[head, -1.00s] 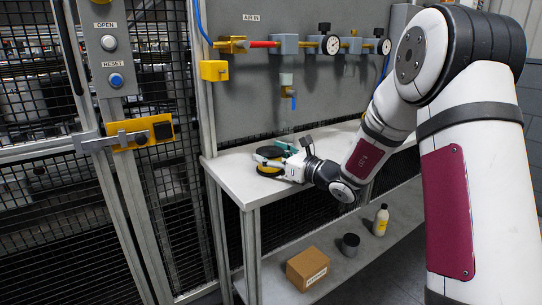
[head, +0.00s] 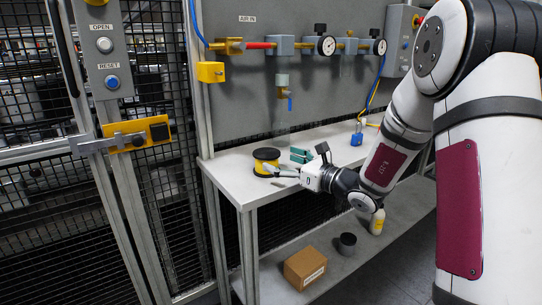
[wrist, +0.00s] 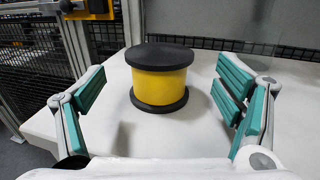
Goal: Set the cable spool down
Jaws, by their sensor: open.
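The cable spool (head: 266,162) is yellow with black flanges. It stands upright on the white bench top (head: 226,164), near the bench's left end. In the wrist view the spool (wrist: 160,80) stands between and beyond the two teal-padded fingers, with clear gaps on both sides. My gripper (head: 288,164) is open and empty, just to the right of the spool in the head view. In the wrist view my gripper's fingers (wrist: 160,103) are spread wide and do not touch the spool.
A grey panel with an air line, gauges (head: 328,45) and a yellow block (head: 210,72) rises behind the bench. A blue padlock (head: 357,138) is at the back right. The lower shelf holds a cardboard box (head: 305,267), a dark cup (head: 347,243) and a bottle (head: 377,221).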

